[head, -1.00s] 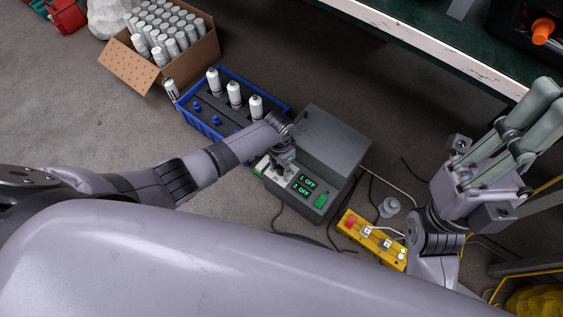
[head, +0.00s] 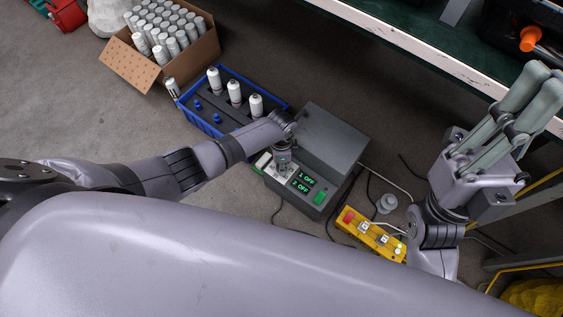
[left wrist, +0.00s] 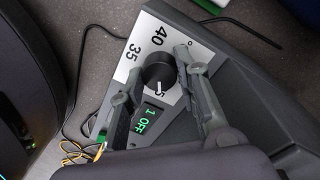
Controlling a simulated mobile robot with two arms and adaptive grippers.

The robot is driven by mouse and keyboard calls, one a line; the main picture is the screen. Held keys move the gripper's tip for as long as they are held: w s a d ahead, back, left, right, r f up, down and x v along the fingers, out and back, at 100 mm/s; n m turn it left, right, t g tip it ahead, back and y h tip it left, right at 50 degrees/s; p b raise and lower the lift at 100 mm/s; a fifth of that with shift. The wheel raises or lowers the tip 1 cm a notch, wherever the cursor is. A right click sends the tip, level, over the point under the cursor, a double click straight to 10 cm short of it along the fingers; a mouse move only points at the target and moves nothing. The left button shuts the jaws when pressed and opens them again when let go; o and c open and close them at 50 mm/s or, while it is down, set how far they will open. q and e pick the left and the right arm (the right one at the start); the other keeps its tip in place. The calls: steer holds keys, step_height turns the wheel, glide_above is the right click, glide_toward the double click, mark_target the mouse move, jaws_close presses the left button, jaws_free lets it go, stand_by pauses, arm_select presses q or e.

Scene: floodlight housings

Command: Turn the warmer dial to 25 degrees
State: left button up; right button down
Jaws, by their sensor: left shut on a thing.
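The warmer (head: 335,143) is a dark grey box on the floor in the head view, with a green display (head: 302,182) reading "1 OFF" and "2 OFF". Its black dial (left wrist: 159,72) shows in the left wrist view on a white scale with 40, 35 and a partly hidden figure ending in 5. A short white mark is near the dial's lower side; its exact reading is unclear. My left gripper (left wrist: 158,64) has one finger on each side of the dial and is shut on it; it also shows in the head view (head: 283,158). My right gripper (head: 547,78) is raised, open and empty.
A blue crate (head: 207,127) with several white bottles stands behind the left wrist, and a cardboard box (head: 133,72) of bottles is farther back. A yellow control box (head: 368,236) and cables lie right of the warmer. A workbench edge (head: 400,44) crosses the upper right.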

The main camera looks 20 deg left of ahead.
stand_by(0.4)
arm_select(q)
steer(key=o, duration=1.2)
steer(key=shift+r, duration=0.1)
steer(key=r, duration=1.1)
steer(key=shift+w+a+r, duration=0.15)
steer(key=shift+w+r, duration=0.15)
steer(key=shift+r, duration=0.1)
